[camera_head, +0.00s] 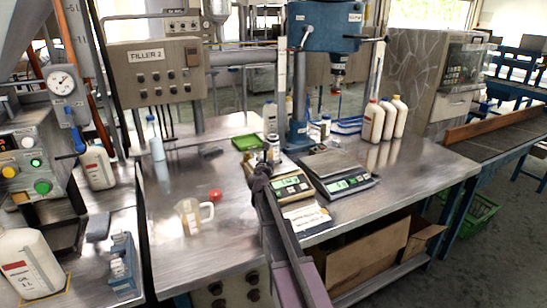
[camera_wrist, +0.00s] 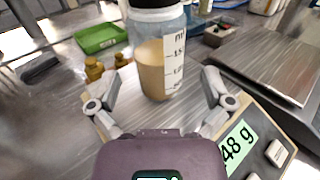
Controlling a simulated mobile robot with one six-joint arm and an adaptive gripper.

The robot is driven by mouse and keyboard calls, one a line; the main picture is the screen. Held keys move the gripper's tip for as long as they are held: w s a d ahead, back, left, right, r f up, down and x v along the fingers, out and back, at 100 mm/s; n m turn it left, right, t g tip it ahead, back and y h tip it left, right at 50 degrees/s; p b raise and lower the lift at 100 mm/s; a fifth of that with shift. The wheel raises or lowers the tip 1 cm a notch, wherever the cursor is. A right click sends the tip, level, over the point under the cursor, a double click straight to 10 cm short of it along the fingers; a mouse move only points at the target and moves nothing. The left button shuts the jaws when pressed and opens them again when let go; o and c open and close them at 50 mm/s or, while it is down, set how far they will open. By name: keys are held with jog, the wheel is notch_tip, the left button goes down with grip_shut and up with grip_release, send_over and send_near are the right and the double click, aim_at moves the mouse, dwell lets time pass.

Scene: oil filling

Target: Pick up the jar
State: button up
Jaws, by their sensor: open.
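A clear jar (camera_wrist: 160,65) with a dark lid, white graduation marks and tan contents is upright ahead of my gripper in the wrist view. It stands at the far part of a scale (camera_wrist: 262,120) whose green display reads about 48 g. My gripper (camera_wrist: 157,85) is open, with one finger on each side of the lower jar. I cannot tell whether either finger touches it. In the head view the jar (camera_head: 272,147) is small, behind the dark end of my arm, by the scale (camera_head: 293,187).
A green tray (camera_head: 246,142) and brass-coloured weights (camera_wrist: 95,68) lie left of the jar. A second scale (camera_head: 340,172) is close on the right. A clear pitcher (camera_head: 192,216) and a red cap (camera_head: 215,195) are on the metal table. White bottles (camera_head: 374,122) stand at the back right.

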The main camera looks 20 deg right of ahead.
aim_at(271, 154)
jog(key=shift+x, duration=2.5)
jog(key=shift+w+a+f, duration=0.1)
jog(key=c, duration=1)
